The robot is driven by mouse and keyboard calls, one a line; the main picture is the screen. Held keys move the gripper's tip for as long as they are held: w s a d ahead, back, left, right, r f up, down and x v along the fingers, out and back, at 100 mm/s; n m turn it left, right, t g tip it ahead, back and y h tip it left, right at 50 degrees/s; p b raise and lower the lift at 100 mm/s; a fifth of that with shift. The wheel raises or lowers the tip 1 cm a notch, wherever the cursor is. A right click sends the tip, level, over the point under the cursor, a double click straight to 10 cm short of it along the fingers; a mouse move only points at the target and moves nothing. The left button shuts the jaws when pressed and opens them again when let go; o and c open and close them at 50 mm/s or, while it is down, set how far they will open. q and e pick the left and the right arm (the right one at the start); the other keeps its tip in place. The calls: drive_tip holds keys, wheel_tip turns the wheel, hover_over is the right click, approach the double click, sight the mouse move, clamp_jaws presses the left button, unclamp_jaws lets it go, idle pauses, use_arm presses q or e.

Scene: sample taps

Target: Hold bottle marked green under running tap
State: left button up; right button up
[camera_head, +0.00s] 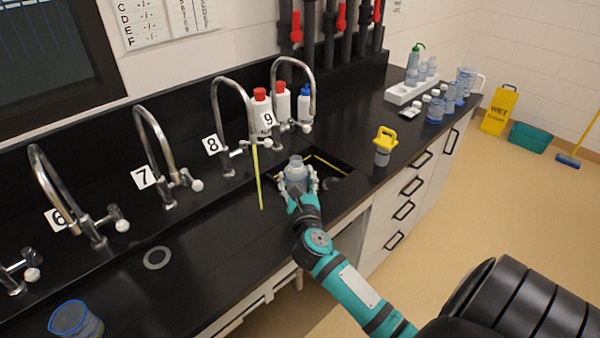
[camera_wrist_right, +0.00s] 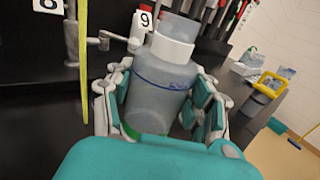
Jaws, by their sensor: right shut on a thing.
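My right gripper (camera_head: 298,183) is shut around a translucent grey-blue bottle (camera_head: 296,170), held roughly upright over the dark sink area near tap 9. In the right wrist view the bottle (camera_wrist_right: 160,88) has a white collar, a blue line and green near its base. The fingers (camera_wrist_right: 160,100) press on both sides. A thin yellow-green stream (camera_head: 257,175) drops from the spout of tap 8 (camera_head: 233,80); it also shows in the wrist view (camera_wrist_right: 84,60), left of the bottle and apart from it. Tap 9 (camera_head: 293,62) shows no stream. My left gripper is out of view.
Taps 6 (camera_head: 60,190) and 7 (camera_head: 155,140) stand to the left. Red-capped bottles (camera_head: 261,108) stand behind tap 9. A yellow-topped container (camera_head: 384,146) and a white rack (camera_head: 410,90) are to the right. A blue-rimmed beaker (camera_head: 75,322) sits front left.

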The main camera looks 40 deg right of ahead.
sight(304, 170)
drive_tip(key=shift+w+d+r+m+g+h, duration=0.15)
drive_tip(key=shift+w+d+r+m+h, duration=0.1)
drive_tip(key=shift+d, duration=0.4)
drive_tip(key=shift+w+d+r+m+g+h, duration=0.15)
drive_tip(key=shift+w+d+r+h, duration=0.1)
drive_tip(key=shift+d, duration=0.35)
use_arm(q)
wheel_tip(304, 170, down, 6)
drive_tip(key=b, duration=0.6)
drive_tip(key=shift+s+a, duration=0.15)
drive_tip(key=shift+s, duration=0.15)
use_arm(e)
drive_tip(key=w+a+f, duration=0.3)
drive_tip(key=w+a, duration=0.4)
drive_tip(key=a, duration=0.2)
drive_tip(key=shift+w, duration=0.2)
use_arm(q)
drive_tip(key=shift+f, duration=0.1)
use_arm(e)
drive_tip(key=shift+d, duration=0.1)
idle(0.8)
